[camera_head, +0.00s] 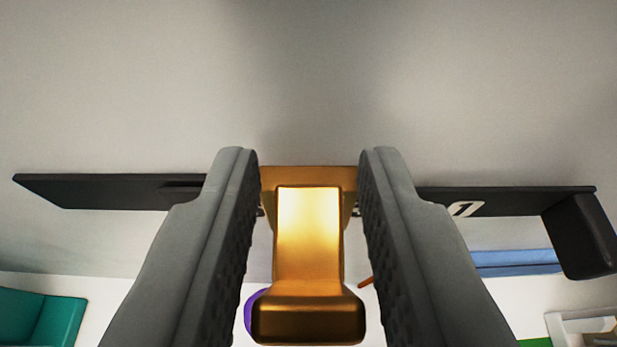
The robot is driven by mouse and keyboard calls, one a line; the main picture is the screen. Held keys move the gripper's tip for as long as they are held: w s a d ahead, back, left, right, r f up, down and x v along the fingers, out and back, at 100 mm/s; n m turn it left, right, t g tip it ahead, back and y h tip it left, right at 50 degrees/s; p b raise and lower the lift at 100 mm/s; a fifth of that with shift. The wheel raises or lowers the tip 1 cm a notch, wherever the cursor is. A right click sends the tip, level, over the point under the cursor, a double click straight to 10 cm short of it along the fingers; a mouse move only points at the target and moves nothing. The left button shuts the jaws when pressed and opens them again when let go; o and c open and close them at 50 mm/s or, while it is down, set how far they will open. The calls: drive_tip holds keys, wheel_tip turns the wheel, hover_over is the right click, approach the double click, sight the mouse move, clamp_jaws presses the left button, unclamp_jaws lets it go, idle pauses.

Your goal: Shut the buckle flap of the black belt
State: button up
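The black belt runs across the middle of the view as a dark strap (110,192), against a pale grey surface. Its gold buckle (305,172) sits at the centre. The gold flap (308,235) stands out from the buckle towards the camera and ends in a thick lip (308,318) at the bottom. My gripper (309,160) is open, with one grey finger on each side of the flap. Pale gaps show between the flap and both fingers. The fingertips overlap the buckle's side edges in the picture; I cannot tell whether they touch it. The fingers hide parts of the strap.
A white tag with a "1" (465,209) is on the right strap, and a black block (580,236) is at its right end. Teal (57,320), blue (515,262) and purple (250,311) things show lower down. The upper area is bare.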

drive_tip(key=shift+f, duration=0.25)
clamp_jaws()
